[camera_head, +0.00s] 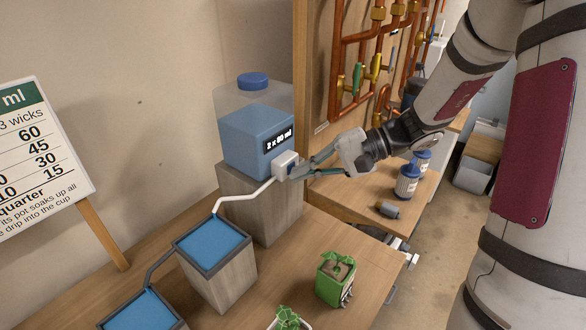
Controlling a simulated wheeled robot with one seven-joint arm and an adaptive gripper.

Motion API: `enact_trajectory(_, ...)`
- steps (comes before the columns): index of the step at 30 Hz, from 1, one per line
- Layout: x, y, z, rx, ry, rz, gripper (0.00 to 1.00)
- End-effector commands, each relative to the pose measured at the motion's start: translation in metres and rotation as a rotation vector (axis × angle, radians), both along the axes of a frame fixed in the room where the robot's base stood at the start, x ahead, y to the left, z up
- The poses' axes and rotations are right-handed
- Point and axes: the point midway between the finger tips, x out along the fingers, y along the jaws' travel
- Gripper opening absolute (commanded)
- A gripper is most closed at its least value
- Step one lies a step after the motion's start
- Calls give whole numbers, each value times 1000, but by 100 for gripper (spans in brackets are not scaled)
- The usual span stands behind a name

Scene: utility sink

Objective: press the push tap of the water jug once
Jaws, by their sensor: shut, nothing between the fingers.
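The water jug (254,129) is a clear box with blue water and a blue cap. My gripper (295,172) is shut and empty, reaching in from the right. Its fingertips are at the tap's blue part. I cannot tell whether they touch it or whether the tap is pressed in.
A white tube (240,197) runs from the tap to a blue-topped wooden block (215,250). A second blue-topped block (145,312) stands front left. A green plant pot (335,278) stands front right. Copper pipes (352,50) and blue-lidded jars (407,182) are behind my gripper. A sign (35,155) stands left.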

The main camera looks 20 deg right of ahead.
Motion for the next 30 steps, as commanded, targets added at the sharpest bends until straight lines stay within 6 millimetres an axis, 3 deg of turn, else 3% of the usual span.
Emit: enact_trajectory(30,-18,-13,0,0,1,-1,0)
